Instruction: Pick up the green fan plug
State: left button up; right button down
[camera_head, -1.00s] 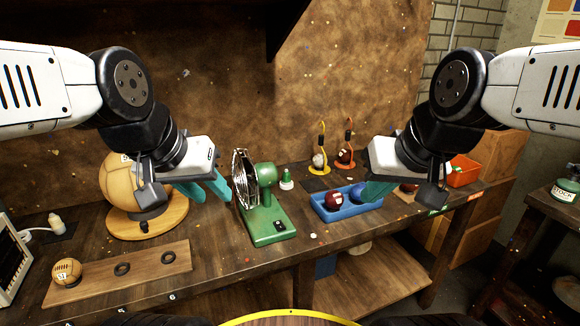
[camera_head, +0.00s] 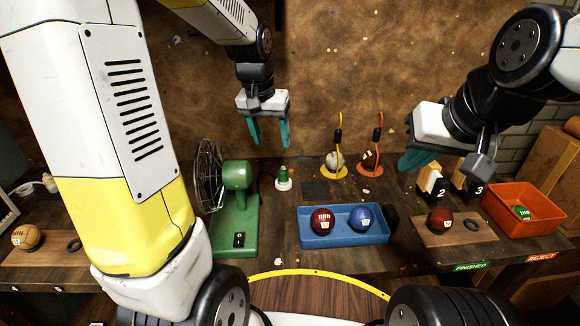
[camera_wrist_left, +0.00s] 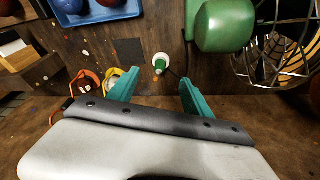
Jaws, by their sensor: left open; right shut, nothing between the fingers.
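The green fan plug (camera_head: 283,178) stands on a white base on the bench, just right of the green desk fan (camera_head: 236,180). In the left wrist view the plug (camera_wrist_left: 160,64) shows between and beyond the fingertips, with a dark cord beside it. My left gripper (camera_head: 270,142) is open and empty, pointing down above and slightly left of the plug, near the back wall. Its teal fingers (camera_wrist_left: 153,88) also show in the left wrist view. My right gripper (camera_head: 408,165) is shut and empty above the right part of the bench.
A blue tray (camera_head: 344,240) with a red and a blue ball lies right of the fan. Yellow and orange ring stands (camera_head: 369,170) stand behind it. An orange bin (camera_head: 500,200) is at the right. My left arm covers much of the left bench.

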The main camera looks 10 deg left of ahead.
pick_arm(q)
jog(key=g, duration=0.1)
send_over(283, 170)
jog(key=s, duration=0.1)
jog(key=shift+m+y, duration=0.3)
jog(key=shift+y, duration=0.1)
notch_tip(283, 170, down, 10)
jog(key=shift+s+f, duration=0.1)
jog(key=shift+s, duration=0.05)
jog(key=f, duration=0.2)
jog(key=w+f, duration=0.1)
jog(key=f, duration=0.5)
jog(key=shift+w+f, duration=0.1)
jog(key=shift+w, duration=0.3)
grip_shut()
